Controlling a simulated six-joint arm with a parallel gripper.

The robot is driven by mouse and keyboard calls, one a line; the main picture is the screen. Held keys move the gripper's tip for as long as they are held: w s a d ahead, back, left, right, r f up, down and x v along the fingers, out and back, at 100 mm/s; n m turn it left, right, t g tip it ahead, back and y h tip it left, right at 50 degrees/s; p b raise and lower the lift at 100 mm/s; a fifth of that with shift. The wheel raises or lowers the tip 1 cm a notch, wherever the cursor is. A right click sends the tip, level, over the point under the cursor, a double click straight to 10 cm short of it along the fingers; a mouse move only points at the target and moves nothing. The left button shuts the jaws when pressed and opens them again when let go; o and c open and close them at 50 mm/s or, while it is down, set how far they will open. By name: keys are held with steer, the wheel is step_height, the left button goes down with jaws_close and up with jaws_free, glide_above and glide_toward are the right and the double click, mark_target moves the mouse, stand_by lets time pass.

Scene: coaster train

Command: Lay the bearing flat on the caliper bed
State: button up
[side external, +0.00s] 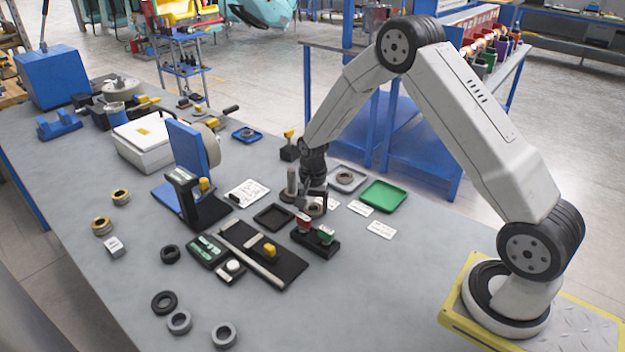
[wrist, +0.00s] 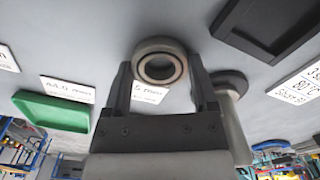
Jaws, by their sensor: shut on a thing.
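The bearing (wrist: 152,46), a grey ring with a bright inner rim and an open centre, sits between the two fingertips of my gripper (wrist: 161,78) in the wrist view. In the side view my gripper (side external: 312,200) points down and is shut on the bearing (side external: 316,210), low over the bench; I cannot tell if the bearing touches it. A long black bed with a metal rail and a yellow block (side external: 270,250), apparently the caliper, lies in front and left of my gripper. A small dark display unit (side external: 207,251) is beside it.
A black holder with red and green pieces (side external: 316,237) stands close in front of my gripper. A black tray (side external: 273,217), a green tray (side external: 384,196) and a grey post (side external: 292,183) are near. A blue-backed stand (side external: 188,150) rises to the left. Several loose rings lie front left.

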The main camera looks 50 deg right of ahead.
mark_target(246, 237)
steer(key=shift+r, duration=0.1)
steer(key=shift+r, duration=2.15)
steer(key=shift+w+a, duration=0.1)
steer(key=w+a+n, duration=0.1)
steer(key=a+n, duration=0.1)
steer(key=w+a+n, duration=0.1)
steer(key=a+n, duration=0.1)
steer(key=a, duration=0.1)
steer(key=w+a+n, duration=0.1)
steer(key=a+n, duration=0.1)
steer(key=a, duration=0.1)
steer(key=shift+w+a+r, duration=0.1)
steer(key=shift+w+r, duration=0.2)
steer(key=shift+w, duration=0.1)
steer(key=a+n, duration=0.2)
steer(key=a, duration=0.1)
steer(key=w+a+n, duration=0.1)
steer(key=a+n, duration=0.1)
steer(key=a, duration=0.1)
steer(key=w+a+n, duration=0.1)
steer(key=a+n, duration=0.1)
steer(key=a, duration=0.1)
steer(key=shift+a+r, duration=0.1)
steer(key=shift+r, duration=0.3)
steer(key=shift+f, duration=0.15)
steer(key=shift+f, duration=2.05)
steer(key=shift+f, duration=0.35)
steer(key=o, duration=1.1)
